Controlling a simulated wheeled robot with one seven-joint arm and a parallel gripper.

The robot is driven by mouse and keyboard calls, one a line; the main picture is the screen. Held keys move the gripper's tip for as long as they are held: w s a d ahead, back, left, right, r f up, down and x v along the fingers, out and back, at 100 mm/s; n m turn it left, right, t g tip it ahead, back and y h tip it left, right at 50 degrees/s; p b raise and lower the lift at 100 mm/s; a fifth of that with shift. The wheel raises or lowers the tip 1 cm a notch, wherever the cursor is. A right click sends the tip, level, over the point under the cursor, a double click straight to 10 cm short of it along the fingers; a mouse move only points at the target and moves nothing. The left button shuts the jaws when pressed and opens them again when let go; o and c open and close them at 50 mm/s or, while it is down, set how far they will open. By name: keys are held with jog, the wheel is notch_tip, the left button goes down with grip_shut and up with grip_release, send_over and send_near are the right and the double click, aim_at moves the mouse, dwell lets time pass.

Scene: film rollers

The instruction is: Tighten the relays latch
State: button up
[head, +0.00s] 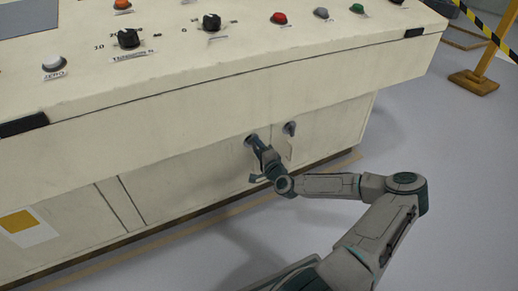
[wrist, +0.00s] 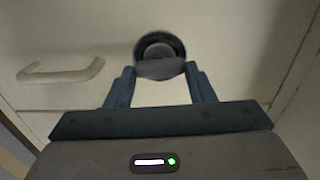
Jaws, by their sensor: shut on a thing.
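A small latch knob (wrist: 160,68) with a dark round collar sits on the cream cabinet front. In the wrist view my gripper (wrist: 161,75) has its two fingers on either side of the knob's grey grip and is shut on it. In the head view my gripper (head: 257,146) reaches the lower cabinet front under the overhanging console. The gripper and arm mostly hide the held latch there. A second dark latch (head: 290,128) is just to the right. The label naming the latch cannot be read in either view.
A pale handle (wrist: 62,72) is left of the latch in the wrist view. The console's overhanging edge (head: 200,105) runs above my gripper, with knobs and coloured buttons on top. The floor (head: 440,160) to the right is clear up to a yellow barrier post (head: 485,65).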

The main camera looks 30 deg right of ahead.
jog(key=o, duration=1)
jog(key=s+p, duration=0.1)
jog(key=s, duration=0.3)
jog(key=s+p, duration=0.1)
jog(key=s, duration=0.4)
jog(key=s+p, duration=0.1)
jog(key=s, duration=0.3)
jog(key=shift+s+d+p, duration=0.25)
jog(key=shift+s+p, duration=0.05)
jog(key=shift+s, duration=0.1)
